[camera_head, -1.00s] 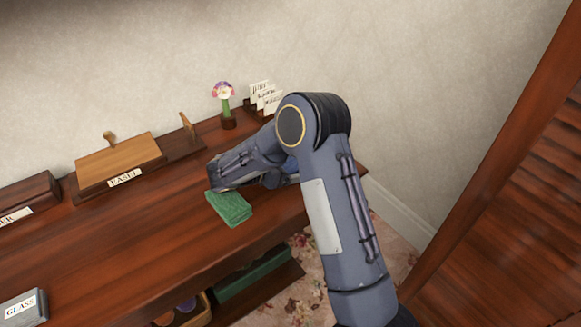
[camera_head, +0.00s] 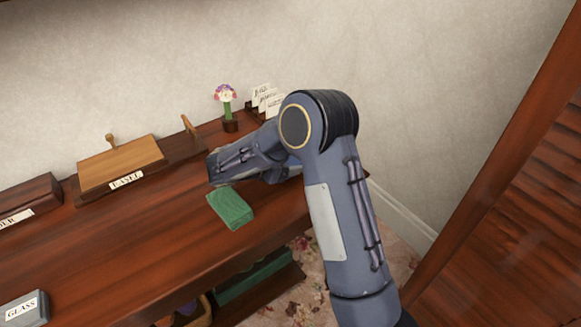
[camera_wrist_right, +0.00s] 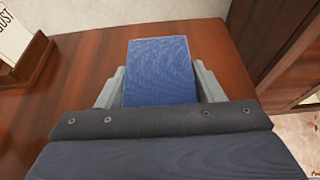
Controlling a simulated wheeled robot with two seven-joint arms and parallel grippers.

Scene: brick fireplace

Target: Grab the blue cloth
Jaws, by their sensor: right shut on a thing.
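The blue cloth (camera_wrist_right: 160,72) shows in the right wrist view as a flat folded block between the two fingers of my right gripper (camera_wrist_right: 161,88). The fingers are shut on its left and right sides. In the head view my right arm reaches over the right end of the wooden table and hides the blue cloth and the fingertips. My left gripper is not in view.
A green cloth (camera_head: 231,208) lies on the table (camera_head: 110,258) beside my right forearm. An easel-labelled wooden stand (camera_head: 122,166), a flower in a pot (camera_head: 229,108) and a card holder (camera_head: 264,98) stand along the back. A grey GLASS box (camera_head: 22,310) is at front left.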

